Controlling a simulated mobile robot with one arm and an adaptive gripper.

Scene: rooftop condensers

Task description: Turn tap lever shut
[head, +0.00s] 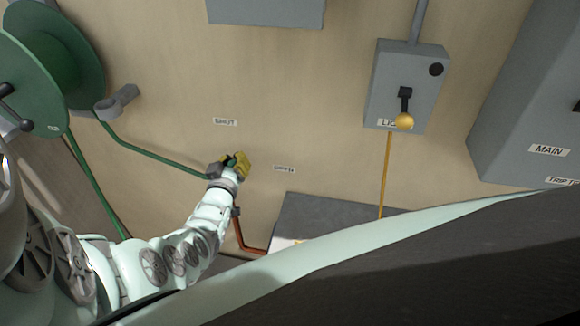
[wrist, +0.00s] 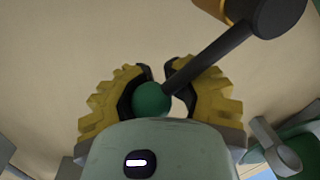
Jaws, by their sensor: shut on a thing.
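The tap lever (wrist: 208,58) is a dark bar with a green ball knob (wrist: 151,99) at its end. In the wrist view it runs up and right to a dark round tap body (wrist: 276,12). My gripper (wrist: 158,72) has yellow ridged fingers and is shut around the knob end. In the head view my gripper (head: 238,162) is at the wall beside the tap, covering most of the lever. A SHUT label (head: 225,122) is above it, and a second label (head: 284,169), too small to read surely, is to its right.
A green hose (head: 155,155) runs from the tap to a green reel (head: 75,55) at upper left. A copper pipe (head: 240,238) drops below the tap. A grey switch box (head: 393,75) and a grey MAIN cabinet (head: 520,110) are at right. Bare wall surrounds the labels.

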